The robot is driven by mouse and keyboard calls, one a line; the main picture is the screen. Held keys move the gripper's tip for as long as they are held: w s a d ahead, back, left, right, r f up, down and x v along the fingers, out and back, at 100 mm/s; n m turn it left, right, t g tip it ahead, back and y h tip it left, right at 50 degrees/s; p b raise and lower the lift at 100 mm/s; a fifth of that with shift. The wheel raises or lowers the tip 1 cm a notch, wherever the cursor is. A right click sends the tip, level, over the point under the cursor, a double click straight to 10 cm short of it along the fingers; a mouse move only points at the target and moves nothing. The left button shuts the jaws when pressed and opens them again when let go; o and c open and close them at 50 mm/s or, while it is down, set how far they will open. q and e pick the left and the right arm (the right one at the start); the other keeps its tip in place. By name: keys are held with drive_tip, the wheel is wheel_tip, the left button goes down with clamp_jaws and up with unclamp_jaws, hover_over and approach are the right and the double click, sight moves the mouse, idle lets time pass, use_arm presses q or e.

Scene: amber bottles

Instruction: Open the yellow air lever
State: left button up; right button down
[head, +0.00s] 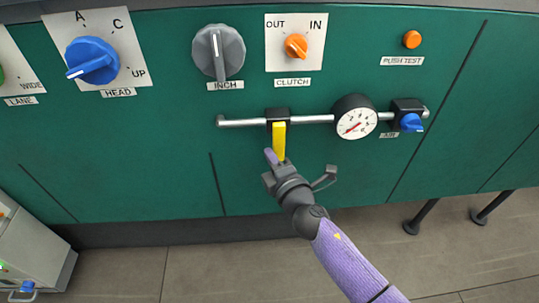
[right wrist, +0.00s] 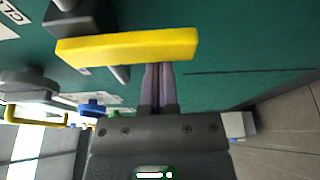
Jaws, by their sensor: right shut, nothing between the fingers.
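The yellow air lever (head: 279,143) hangs straight down from a black valve body (head: 277,115) on a horizontal silver pipe, across the pipe's line. In the right wrist view the lever (right wrist: 130,46) lies across the upper part of the picture as a thick yellow bar. My right gripper (head: 271,157) is at the lever's lower end, slightly to its left. My left gripper is not in view.
A round pressure gauge (head: 355,118) and a blue air knob (head: 411,122) sit to the right on the pipe. Above are the grey INCH knob (head: 218,51), orange CLUTCH knob (head: 296,46) and blue HEAD knob (head: 92,60).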

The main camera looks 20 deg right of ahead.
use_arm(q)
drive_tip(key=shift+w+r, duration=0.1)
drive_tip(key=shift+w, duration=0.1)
use_arm(e)
drive_tip(key=n+p, duration=0.1)
drive_tip(key=d+n+p, duration=0.1)
drive_tip(key=p, duration=0.1)
drive_tip(key=shift+s+d+r+n+g, duration=0.15)
drive_tip(key=shift+s+d+n+g, duration=0.15)
drive_tip(key=shift+g, duration=0.1)
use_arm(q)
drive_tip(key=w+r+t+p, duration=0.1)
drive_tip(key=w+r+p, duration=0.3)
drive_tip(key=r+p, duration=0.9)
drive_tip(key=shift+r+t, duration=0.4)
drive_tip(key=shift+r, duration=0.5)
use_arm(e)
drive_tip(key=s+d+r+n+g+h, duration=0.1)
drive_tip(key=d+r+n+g+h, duration=0.2)
drive_tip(key=n, duration=0.7)
drive_tip(key=d+r+h, duration=0.1)
drive_tip(key=d, duration=0.1)
drive_tip(key=shift+s+d, duration=0.3)
drive_tip(key=shift+d, duration=0.1)
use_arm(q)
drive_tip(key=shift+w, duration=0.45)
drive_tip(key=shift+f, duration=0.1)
use_arm(e)
drive_tip(key=shift+f, duration=0.15)
